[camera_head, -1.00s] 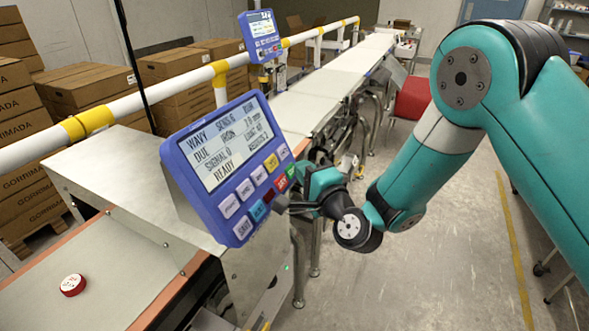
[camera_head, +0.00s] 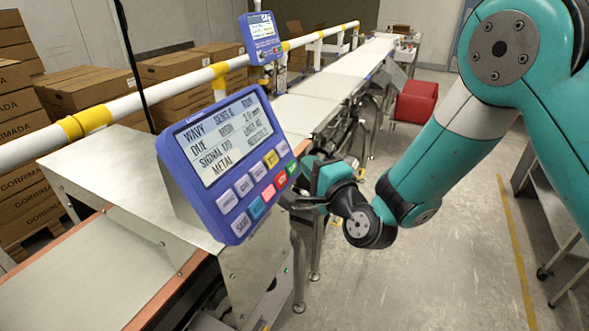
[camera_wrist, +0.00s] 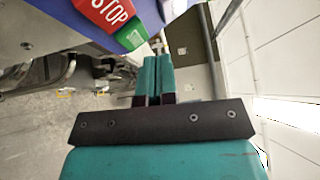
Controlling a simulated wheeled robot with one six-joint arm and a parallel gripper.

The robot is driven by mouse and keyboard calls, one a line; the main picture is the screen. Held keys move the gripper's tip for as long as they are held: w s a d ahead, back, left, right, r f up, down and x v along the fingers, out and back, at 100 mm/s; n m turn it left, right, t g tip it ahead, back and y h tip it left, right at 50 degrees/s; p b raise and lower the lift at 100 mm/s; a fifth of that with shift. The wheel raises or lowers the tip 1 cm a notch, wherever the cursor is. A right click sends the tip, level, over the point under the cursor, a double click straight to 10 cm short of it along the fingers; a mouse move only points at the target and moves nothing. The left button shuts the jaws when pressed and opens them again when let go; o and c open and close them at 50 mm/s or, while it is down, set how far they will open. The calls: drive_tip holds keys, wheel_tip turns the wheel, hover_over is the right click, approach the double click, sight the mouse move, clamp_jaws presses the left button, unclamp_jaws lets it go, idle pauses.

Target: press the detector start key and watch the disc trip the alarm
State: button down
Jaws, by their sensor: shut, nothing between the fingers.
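The detector panel (camera_head: 230,165) is a blue box with a screen and coloured keys. The green start key (camera_head: 293,168) is at the panel's right edge, beside the red STOP key (camera_head: 281,180). In the wrist view the green key (camera_wrist: 132,38) and the red STOP key (camera_wrist: 108,12) show at the top. My gripper (camera_wrist: 158,58) is shut and empty, its tips close to the green key; I cannot tell whether they touch it. In the head view my gripper (camera_head: 314,172) is beside the panel's right edge. The disc is not in view.
The near belt (camera_head: 85,285) is bare and leads under a metal hood (camera_head: 130,180). A second blue display (camera_head: 261,38) stands farther along the line. A white and yellow rail (camera_head: 150,90) runs behind. A red bin (camera_head: 416,102) and open floor lie to the right.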

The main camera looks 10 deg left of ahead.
drive_tip(key=d+r+b, duration=0.1)
drive_tip(key=s+d+b, duration=0.1)
drive_tip(key=d+b, duration=0.1)
drive_tip(key=d+r+b, duration=0.1)
drive_tip(key=d+b, duration=0.1)
drive_tip(key=shift+s+r, duration=0.3)
drive_tip(key=shift+s, duration=0.1)
idle(0.3)
drive_tip(key=s+r+n+g, duration=0.2)
drive_tip(key=s+n+g, duration=0.8)
drive_tip(key=s+n, duration=0.25)
drive_tip(key=s+d+f+n+g+h, duration=0.2)
drive_tip(key=s+d+n+g+h, duration=0.3)
drive_tip(key=s+d, duration=0.7)
drive_tip(key=s+n+h, duration=0.1)
drive_tip(key=s, duration=0.1)
drive_tip(key=shift+s+d, duration=0.15)
drive_tip(key=shift+s, duration=0.2)
